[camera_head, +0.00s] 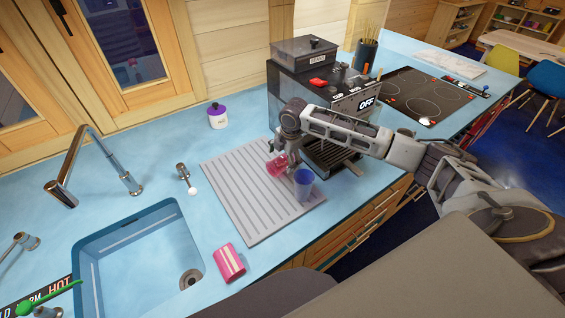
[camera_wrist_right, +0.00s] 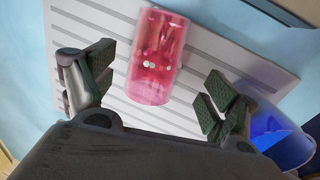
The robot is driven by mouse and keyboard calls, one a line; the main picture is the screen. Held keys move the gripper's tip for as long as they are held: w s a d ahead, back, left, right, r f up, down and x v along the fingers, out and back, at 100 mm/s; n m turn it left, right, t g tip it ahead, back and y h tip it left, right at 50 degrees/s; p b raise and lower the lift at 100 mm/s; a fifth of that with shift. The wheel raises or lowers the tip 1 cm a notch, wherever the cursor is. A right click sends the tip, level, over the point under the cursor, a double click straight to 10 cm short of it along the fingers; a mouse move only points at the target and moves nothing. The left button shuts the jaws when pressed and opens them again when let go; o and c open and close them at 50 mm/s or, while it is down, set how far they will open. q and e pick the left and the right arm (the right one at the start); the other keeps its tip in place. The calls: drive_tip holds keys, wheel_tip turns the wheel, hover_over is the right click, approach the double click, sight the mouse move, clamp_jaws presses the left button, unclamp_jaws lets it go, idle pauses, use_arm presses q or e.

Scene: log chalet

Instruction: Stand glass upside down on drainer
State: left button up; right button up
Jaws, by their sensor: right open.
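The pink see-through glass (camera_head: 276,167) is at the grooved light-grey drainer (camera_head: 234,174), beneath my right gripper (camera_head: 289,152). It looks tilted or on its side; I cannot tell which end is its mouth. In the right wrist view the glass (camera_wrist_right: 157,55) shows over the drainer (camera_wrist_right: 215,45), ahead of and between the spread fingers of my right gripper (camera_wrist_right: 155,92). Neither pad appears to touch it. A blue glass (camera_head: 303,187) stands on the drainer near its right edge; it also shows beside the right finger (camera_wrist_right: 283,140). My left gripper is out of view.
A coffee machine (camera_head: 300,82) stands close behind my right arm. The drainer's left part is clear.

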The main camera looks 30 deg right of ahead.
sight(281, 161)
drive_tip(key=shift+f, duration=0.1)
drive_tip(key=shift+w+a+f+p, duration=0.2)
drive_tip(key=shift+w+f+p, duration=0.1)
drive_tip(key=shift+f, duration=0.25)
drive_tip(key=shift+w+a+f+p, duration=0.15)
drive_tip(key=shift+f+p, duration=0.1)
drive_tip(key=shift+f, duration=0.3)
drive_tip(key=shift+x, duration=1.35)
drive_tip(key=c, duration=1.2)
drive_tip(key=shift+w+a+r+b+v, duration=0.1)
drive_tip(key=shift+w+b+v, duration=0.2)
drive_tip(key=shift+v, duration=1.35)
drive_tip(key=shift+w+a+r+b+v, duration=0.15)
drive_tip(key=shift+w+v, duration=0.25)
drive_tip(key=shift+v, duration=1.25)
drive_tip(key=shift+w+b+v, duration=0.3)
drive_tip(key=shift+w+v, duration=0.05)
drive_tip(key=shift+v, duration=1.3)
